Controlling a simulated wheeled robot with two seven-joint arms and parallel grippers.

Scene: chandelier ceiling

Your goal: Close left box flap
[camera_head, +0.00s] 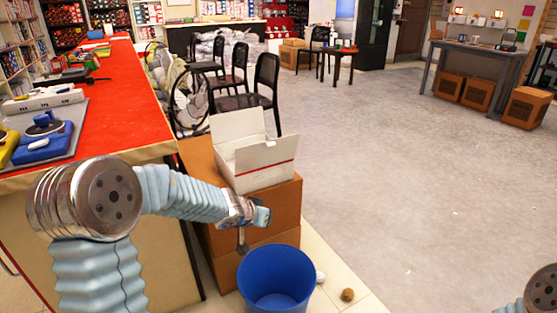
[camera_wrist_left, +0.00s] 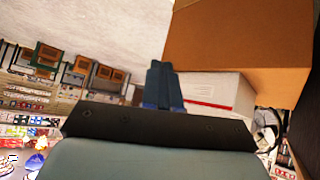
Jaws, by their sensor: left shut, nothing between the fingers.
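The white box (camera_head: 262,178) sits on top of a brown cardboard box (camera_head: 275,212) in the head view, with a dark and red line along its front. A tall white flap (camera_head: 238,126) stands up at its back left; I cannot tell the other flaps apart clearly. My left gripper (camera_head: 263,216) is shut and empty, in front of and below the white box, apart from it. In the left wrist view, the left gripper (camera_wrist_left: 160,82) shows closed fingers, with the white box (camera_wrist_left: 215,92) behind them and the brown box (camera_wrist_left: 240,40) at upper right. My right gripper is out of view.
A blue bucket (camera_head: 276,280) stands on the floor just below my left gripper. A long red-topped counter (camera_head: 110,105) runs along the left, near my left arm. Black chairs (camera_head: 263,85) stand behind the boxes. The floor to the right (camera_head: 400,160) is clear.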

